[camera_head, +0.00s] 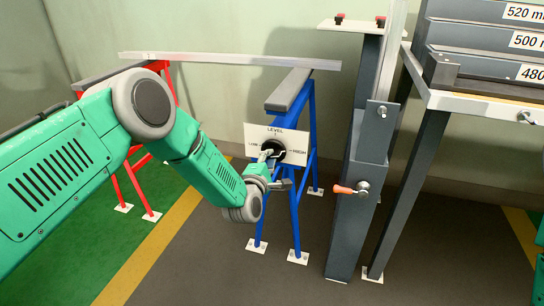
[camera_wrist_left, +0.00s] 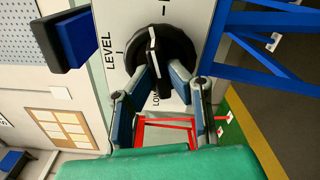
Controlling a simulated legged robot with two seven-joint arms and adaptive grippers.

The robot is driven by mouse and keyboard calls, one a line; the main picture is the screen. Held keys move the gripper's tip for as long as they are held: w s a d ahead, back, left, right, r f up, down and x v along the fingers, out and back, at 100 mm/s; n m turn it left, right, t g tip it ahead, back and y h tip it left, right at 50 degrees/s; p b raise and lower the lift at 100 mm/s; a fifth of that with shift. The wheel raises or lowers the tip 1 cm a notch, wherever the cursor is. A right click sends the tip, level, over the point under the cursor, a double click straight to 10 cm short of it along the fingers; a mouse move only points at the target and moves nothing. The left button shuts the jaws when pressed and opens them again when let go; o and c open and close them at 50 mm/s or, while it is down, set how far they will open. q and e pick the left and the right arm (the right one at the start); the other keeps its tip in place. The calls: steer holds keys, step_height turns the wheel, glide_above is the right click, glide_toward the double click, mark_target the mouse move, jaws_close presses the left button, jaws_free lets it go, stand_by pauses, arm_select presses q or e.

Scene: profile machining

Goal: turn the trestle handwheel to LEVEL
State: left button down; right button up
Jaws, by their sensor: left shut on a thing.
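The trestle handwheel (camera_head: 272,150) is a dark round knob on a white plate (camera_head: 293,137) marked LOW at left, LEVEL on top and HIGH at right. The plate is on the blue trestle (camera_head: 295,210). My left gripper (camera_head: 266,157) is at the wheel's front and partly covers it. In the left wrist view the black handwheel (camera_wrist_left: 178,45) fills the top middle, and the left gripper (camera_wrist_left: 153,72) is shut on its raised bar. The bar lies roughly along the LOW side, but its exact setting is hard to tell. My right gripper is out of view.
A long pale profile (camera_head: 230,61) lies across the blue trestle and a red trestle (camera_head: 145,186). A grey post (camera_head: 350,225) with an orange-handled crank (camera_head: 350,189) stands right of the wheel. A rack (camera_head: 480,35) with size labels is farther right.

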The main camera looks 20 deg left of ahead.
arm_select(q)
steer(key=shift+s+d+f+n, duration=0.1)
steer(key=shift+f+n, duration=0.1)
steer(key=shift+n, duration=0.6)
steer(key=shift+f, duration=0.1)
steer(key=n+b, duration=0.1)
steer(key=n, duration=0.3)
steer(key=shift+n, duration=0.3)
